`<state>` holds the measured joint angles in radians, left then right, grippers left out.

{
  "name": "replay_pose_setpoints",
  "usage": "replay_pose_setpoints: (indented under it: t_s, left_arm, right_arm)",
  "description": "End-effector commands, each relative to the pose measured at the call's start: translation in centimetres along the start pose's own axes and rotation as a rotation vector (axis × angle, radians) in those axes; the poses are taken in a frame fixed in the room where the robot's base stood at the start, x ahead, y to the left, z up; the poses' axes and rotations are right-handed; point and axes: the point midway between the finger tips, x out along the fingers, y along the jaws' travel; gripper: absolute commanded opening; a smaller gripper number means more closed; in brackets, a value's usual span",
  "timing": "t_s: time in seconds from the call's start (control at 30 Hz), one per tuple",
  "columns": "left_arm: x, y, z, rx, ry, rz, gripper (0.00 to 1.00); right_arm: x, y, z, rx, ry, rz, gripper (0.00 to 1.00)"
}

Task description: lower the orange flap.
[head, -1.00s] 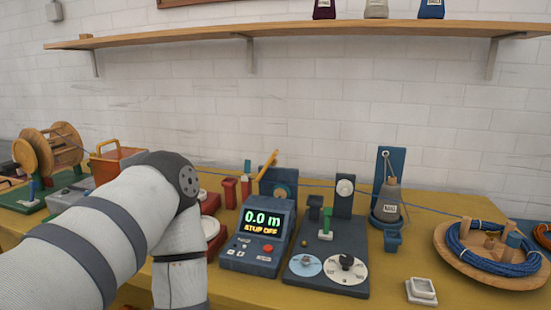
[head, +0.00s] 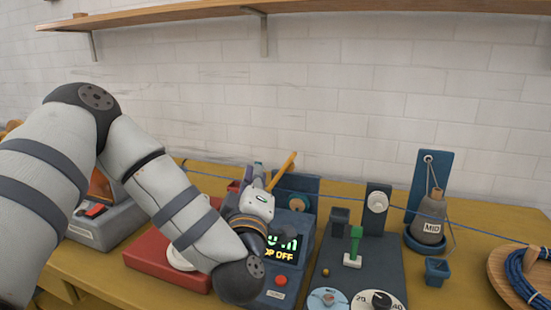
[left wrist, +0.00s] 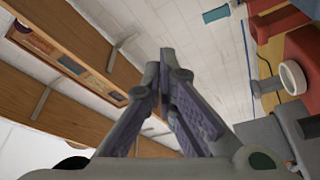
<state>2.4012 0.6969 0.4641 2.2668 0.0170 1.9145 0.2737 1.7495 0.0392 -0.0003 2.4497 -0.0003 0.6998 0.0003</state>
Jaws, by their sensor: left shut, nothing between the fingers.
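The orange flap (head: 283,172) is a thin bar, raised and tilted up to the right, at a blue block with a round teal and orange part (head: 297,186) behind the display box. My left gripper (head: 254,172) is just left of the flap in the head view, with its fingers pointing up and away. Whether it touches the flap cannot be told. In the left wrist view its fingers (left wrist: 167,56) are together with nothing between them. The flap is not clearly seen there. My right gripper is not in view.
My left forearm partly covers the display box (head: 278,281) and a red base (head: 140,252). A blue strand (head: 340,187) runs along the back. A control panel with a green lever (head: 355,238), a MID weight (head: 431,228) and a wooden dish (head: 497,278) stand to the right.

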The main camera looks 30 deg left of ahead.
Motion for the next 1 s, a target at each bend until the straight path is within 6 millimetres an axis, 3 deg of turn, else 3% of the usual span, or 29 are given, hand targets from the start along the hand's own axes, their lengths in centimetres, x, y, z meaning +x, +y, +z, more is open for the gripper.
replay_pose_setpoints:
  t_s: [0.27, 0.73, 0.8, 1.0]
  left_arm:
    - [0.7, 0.0, 0.0, 0.0, 0.001, 0.001, 0.0]
    - [10.4, -0.2, 0.1, 0.002, 0.001, -0.001, 0.0]
    - [9.5, -0.3, 1.8, 0.005, -0.008, -0.002, 0.0]
    - [8.8, -0.1, 3.6, 0.002, -0.004, -0.001, 0.0]
  right_arm:
    - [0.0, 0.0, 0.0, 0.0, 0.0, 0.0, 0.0]
    - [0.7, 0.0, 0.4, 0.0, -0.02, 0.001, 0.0]
    - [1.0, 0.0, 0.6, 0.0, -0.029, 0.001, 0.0]
    - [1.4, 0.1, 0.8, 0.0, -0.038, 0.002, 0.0]
